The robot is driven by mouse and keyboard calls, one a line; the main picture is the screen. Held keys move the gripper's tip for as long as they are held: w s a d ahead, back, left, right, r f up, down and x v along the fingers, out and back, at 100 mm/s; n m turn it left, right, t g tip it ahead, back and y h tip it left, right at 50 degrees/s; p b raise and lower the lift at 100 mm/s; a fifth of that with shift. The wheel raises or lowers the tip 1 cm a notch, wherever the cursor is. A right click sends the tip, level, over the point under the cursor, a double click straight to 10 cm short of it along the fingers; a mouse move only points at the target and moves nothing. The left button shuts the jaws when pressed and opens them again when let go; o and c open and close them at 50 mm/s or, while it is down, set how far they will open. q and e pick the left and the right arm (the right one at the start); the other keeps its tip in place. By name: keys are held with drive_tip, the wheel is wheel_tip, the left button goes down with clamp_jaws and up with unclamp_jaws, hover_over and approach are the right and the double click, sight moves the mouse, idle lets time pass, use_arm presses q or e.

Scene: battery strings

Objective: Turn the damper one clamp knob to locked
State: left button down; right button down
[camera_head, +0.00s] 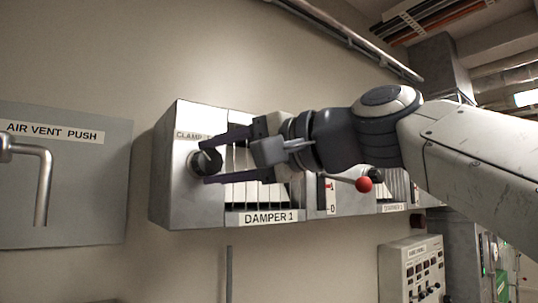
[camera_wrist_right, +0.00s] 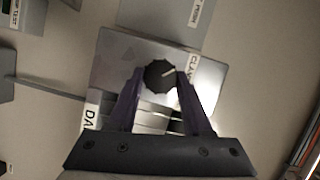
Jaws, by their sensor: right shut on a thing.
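The damper one box (camera_head: 180,190) is a metal case on the wall, with a "DAMPER 1" label (camera_head: 268,217) below its louvers. Its clamp knob (camera_head: 207,162) is round and black with a pale pointer line, under a partly hidden "CLAMP" label. In the right wrist view the knob (camera_wrist_right: 159,76) sits between the fingertips, its line pointing to the upper right of the picture. My right gripper (camera_head: 206,161) reaches in from the right and is shut on the knob, one finger above and one below. My left gripper is not in view.
An "AIR VENT PUSH" panel (camera_head: 85,190) with a bent metal handle (camera_head: 43,185) is on the left. A lever with a red ball (camera_head: 364,184) is right of the louvers, under my right arm. A control box (camera_head: 415,270) is at lower right.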

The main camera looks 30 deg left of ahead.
drive_tip(key=shift+f, duration=0.15)
idle(0.3)
drive_tip(key=shift+c, duration=1.7)
unclamp_jaws()
drive_tip(key=d+r+b, duration=0.1)
drive_tip(key=d+b, duration=0.2)
drive_tip(key=d, duration=0.7)
drive_tip(key=shift+d+b, duration=0.2)
drive_tip(key=shift+b, duration=0.1)
drive_tip(key=shift+s, duration=0.1)
